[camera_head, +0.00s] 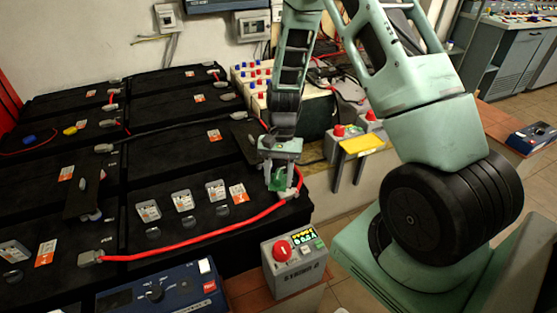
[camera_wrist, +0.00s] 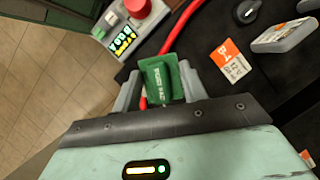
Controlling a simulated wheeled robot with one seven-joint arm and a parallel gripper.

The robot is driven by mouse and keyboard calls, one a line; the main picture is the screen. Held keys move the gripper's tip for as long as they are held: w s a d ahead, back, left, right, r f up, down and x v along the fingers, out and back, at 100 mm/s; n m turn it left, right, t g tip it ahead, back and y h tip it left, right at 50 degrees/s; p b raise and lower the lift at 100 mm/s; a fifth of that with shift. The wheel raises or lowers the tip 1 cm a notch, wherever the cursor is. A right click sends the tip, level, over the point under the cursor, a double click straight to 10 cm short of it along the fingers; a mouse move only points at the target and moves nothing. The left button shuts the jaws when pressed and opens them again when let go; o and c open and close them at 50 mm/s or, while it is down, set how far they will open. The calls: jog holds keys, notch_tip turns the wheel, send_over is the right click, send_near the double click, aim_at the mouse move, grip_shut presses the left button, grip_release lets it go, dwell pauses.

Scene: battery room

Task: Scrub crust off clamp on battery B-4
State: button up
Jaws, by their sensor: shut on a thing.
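My gripper (camera_head: 279,172) is shut on a green scrubbing block with pale print (camera_head: 278,183), which also shows between the fingers in the wrist view (camera_wrist: 160,80). The block is at the right front corner of a black battery (camera_head: 195,174). The battery's orange and white label reads B-4 in the wrist view (camera_wrist: 230,60). A pale clamp (camera_head: 290,193) at the end of a red cable (camera_head: 225,229) sits just below the block, partly hidden by it. I cannot tell whether block and clamp touch, or see any crust.
A grey box with a red knob (camera_head: 295,262) stands in front of the corner. A blue meter (camera_head: 163,291) is at the front. More batteries and cables lie left and behind.

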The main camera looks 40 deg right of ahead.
jog(key=shift+r+p, duration=1.25)
jog(key=shift+r, duration=0.5)
jog(key=shift+a, duration=0.1)
